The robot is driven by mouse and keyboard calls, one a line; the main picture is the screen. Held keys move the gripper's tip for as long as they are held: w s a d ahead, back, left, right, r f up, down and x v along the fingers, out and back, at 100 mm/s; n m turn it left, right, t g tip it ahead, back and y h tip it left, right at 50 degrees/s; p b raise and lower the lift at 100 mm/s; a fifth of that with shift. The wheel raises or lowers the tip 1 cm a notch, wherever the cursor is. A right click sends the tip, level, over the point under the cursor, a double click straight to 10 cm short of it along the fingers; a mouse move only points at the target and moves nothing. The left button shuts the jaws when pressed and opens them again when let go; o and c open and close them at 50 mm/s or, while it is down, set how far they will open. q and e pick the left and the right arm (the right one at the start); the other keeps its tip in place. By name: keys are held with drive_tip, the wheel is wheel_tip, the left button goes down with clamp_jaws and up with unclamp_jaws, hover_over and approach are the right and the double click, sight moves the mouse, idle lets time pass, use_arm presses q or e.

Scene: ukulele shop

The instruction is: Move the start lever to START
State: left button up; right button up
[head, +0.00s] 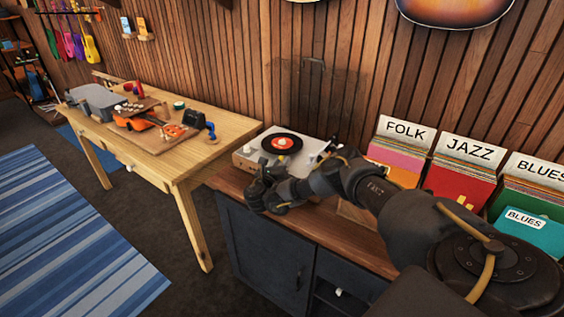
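The record player (251,150) is a light-coloured box on the wooden top of a dark cabinet. A black record with a red label (283,143) lies on it. A transparent lid (303,90) seems to stand up behind it. I cannot make out the start lever; it is too small or hidden behind my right arm. My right arm reaches in from the lower right, across the front right of the player. My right gripper (262,190) is at the player's front edge; whether it touches anything or is open is unclear. My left gripper is out of view.
Record crates marked FOLK (405,131), JAZZ (469,153) and BLUES stand to the right on the cabinet (268,247). A wooden workbench (232,120) with an orange ukulele (140,122) and tools stands left. A striped blue rug (65,240) covers open floor.

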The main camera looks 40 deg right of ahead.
drive_tip(key=shift+w+d, duration=0.3)
drive_tip(key=shift+d, duration=0.35)
clamp_jaws()
